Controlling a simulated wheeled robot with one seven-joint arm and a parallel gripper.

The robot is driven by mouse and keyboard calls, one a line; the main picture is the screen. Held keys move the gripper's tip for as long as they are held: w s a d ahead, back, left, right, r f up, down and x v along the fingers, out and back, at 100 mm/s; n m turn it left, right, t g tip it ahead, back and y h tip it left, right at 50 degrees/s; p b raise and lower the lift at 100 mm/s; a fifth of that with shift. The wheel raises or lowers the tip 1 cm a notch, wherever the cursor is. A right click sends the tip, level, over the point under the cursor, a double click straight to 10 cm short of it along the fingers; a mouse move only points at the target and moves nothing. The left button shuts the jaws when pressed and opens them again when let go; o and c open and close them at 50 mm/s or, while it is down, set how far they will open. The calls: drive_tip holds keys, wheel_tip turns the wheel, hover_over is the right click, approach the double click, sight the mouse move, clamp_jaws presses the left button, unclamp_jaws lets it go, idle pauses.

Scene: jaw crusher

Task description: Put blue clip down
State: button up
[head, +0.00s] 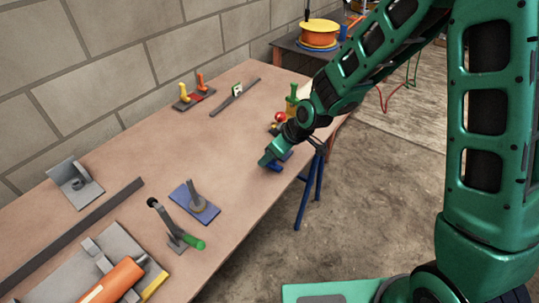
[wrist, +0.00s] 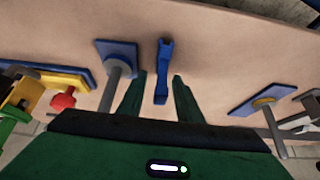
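The blue clip (wrist: 162,65) lies on the tabletop in the wrist view, its long body between my two fingers. My gripper (wrist: 159,78) is open, with a visible gap between the clip and the finger on each side. In the head view my gripper (head: 266,160) is low over the table near its right edge. The clip (head: 274,167) shows there as a small blue piece just below the fingers, mostly hidden by them.
A blue plate with a post (wrist: 115,58) stands close left of the clip, and another (wrist: 262,99) stands to the right. A red knob (wrist: 63,101) and yellow parts are farther left. In the head view, the middle of the tabletop (head: 165,150) is clear.

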drive_tip(key=shift+r, duration=0.1)
drive_tip(key=v, duration=1.2)
drive_tip(key=s+d+r+m+h, duration=0.2)
drive_tip(key=s+d+m, duration=0.1)
drive_tip(key=d, duration=0.5)
drive_tip(key=s+d+r+m+g+h, duration=0.1)
drive_tip(key=s+d+m, duration=0.15)
drive_tip(key=d, duration=0.55)
drive_tip(key=s+d+r+m+h, duration=0.2)
drive_tip(key=s+d+m, duration=0.15)
drive_tip(key=d, duration=0.45)
drive_tip(key=s+d+r+m+g, duration=0.1)
drive_tip(key=s+d+m, duration=0.2)
drive_tip(key=s, duration=0.6)
drive_tip(key=s+d+r+m+g, duration=0.1)
drive_tip(key=s+d+m, duration=0.3)
drive_tip(key=s, duration=0.5)
drive_tip(key=d+g, duration=0.1)
drive_tip(key=d, duration=0.1)
drive_tip(key=shift+d+m, duration=0.3)
drive_tip(key=shift+d, duration=0.05)
